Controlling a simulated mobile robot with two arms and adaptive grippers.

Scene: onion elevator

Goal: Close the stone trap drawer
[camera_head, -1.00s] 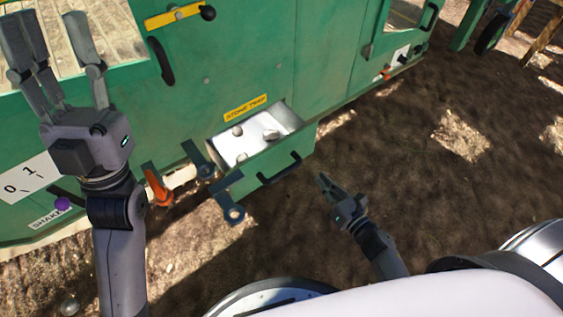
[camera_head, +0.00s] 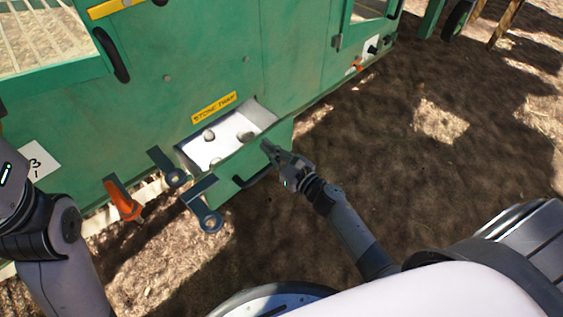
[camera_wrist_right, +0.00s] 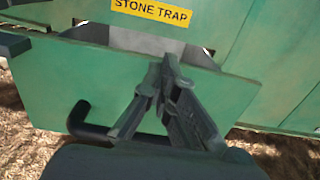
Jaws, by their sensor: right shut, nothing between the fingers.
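The yellow STONE TRAP label (camera_head: 215,107) is on the panel above. My right gripper (camera_head: 267,148) is shut and empty, with its fingertips at the right part of the drawer front; I cannot tell whether they touch. In the right wrist view the gripper (camera_wrist_right: 168,65) lies over the drawer front (camera_wrist_right: 60,75), right of the handle (camera_wrist_right: 78,118). The left arm shows at the left edge, its fingers outside the picture.
Blue-grey latch brackets (camera_head: 211,222) sit left of and below the drawer. An orange lever (camera_head: 122,200) is further left. The machine's green wall (camera_head: 290,60) rises behind. Bare brown ground (camera_head: 420,170) lies open to the right.

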